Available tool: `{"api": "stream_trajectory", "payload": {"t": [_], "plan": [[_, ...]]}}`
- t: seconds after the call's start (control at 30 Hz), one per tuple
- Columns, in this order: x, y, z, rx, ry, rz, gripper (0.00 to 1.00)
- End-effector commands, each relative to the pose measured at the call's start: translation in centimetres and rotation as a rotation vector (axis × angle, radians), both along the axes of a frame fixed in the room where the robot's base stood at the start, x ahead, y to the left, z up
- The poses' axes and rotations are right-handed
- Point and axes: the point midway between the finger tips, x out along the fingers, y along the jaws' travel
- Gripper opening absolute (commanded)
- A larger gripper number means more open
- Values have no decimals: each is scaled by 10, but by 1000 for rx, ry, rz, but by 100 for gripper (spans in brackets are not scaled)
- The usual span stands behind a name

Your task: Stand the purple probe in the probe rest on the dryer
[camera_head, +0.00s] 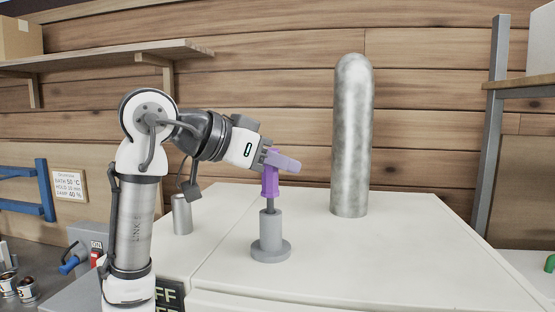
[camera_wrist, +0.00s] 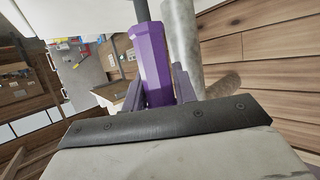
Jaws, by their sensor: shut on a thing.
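The purple probe (camera_head: 269,183) stands upright, with its purple handle above a dark rod. My gripper (camera_head: 283,162) is shut on the handle near its top, reaching in from the left. The probe rest (camera_head: 270,246) is a grey round base with a short post on the white dryer top (camera_head: 220,262). The rod is in line with the post and its lower end disappears at the post's top; how deep it sits is hidden. In the wrist view the purple handle (camera_wrist: 151,62) is between my two fingers, and the rest is not clearly visible.
A tall round-topped metal cylinder (camera_head: 351,140) stands on the dryer, behind and right of the rest. A small metal cylinder (camera_head: 181,215) stands to the left. A wooden shelf (camera_head: 110,55) is on the plank wall. The dryer top's right front is clear.

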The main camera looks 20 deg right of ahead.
Motion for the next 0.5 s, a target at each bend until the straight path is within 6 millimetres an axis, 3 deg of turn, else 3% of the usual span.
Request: {"api": "stream_trajectory", "payload": {"t": [0.23, 0.5], "plan": [[0, -1, -12, 5, 11, -7, 0], [0, -2, -5, 6, 11, -8, 0]]}}
